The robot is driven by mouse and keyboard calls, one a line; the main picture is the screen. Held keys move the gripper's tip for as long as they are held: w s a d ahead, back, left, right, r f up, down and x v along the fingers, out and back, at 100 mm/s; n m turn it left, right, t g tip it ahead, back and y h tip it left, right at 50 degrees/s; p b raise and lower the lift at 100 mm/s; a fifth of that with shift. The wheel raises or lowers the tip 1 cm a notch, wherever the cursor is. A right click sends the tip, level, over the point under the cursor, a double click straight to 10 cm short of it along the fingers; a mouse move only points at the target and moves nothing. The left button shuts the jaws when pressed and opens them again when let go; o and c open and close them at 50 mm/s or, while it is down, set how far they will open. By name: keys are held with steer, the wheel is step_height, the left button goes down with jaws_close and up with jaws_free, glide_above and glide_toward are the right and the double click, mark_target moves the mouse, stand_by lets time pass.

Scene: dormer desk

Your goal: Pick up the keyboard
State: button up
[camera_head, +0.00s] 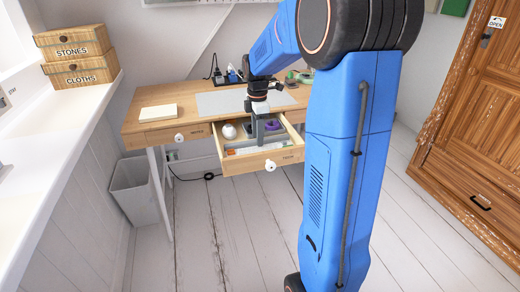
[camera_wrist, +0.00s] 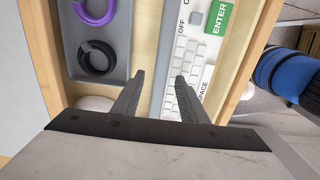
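The keyboard (camera_wrist: 185,65) lies in the open desk drawer, with white keys and a green ENTER key (camera_wrist: 216,18) in the wrist view. In the head view it is a pale strip (camera_head: 256,147) along the drawer's front. My gripper (camera_wrist: 158,85) points down over the drawer with its two fingers apart and nothing between them. One finger is beside the keyboard's inner edge and the other is over its keys. Whether either touches it, I cannot tell. In the head view my gripper (camera_head: 259,138) is inside the drawer area.
The open drawer (camera_head: 262,163) has wooden walls close around my gripper. A grey tray (camera_wrist: 122,62) beside the keyboard holds a purple ring (camera_wrist: 95,12) and a black ring (camera_wrist: 97,58). A white round object (camera_head: 229,131) sits at the drawer's left. A bin (camera_head: 136,190) stands left.

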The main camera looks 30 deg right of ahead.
steer(key=shift+f, duration=0.3)
steer(key=shift+f, duration=0.1)
jaws_close()
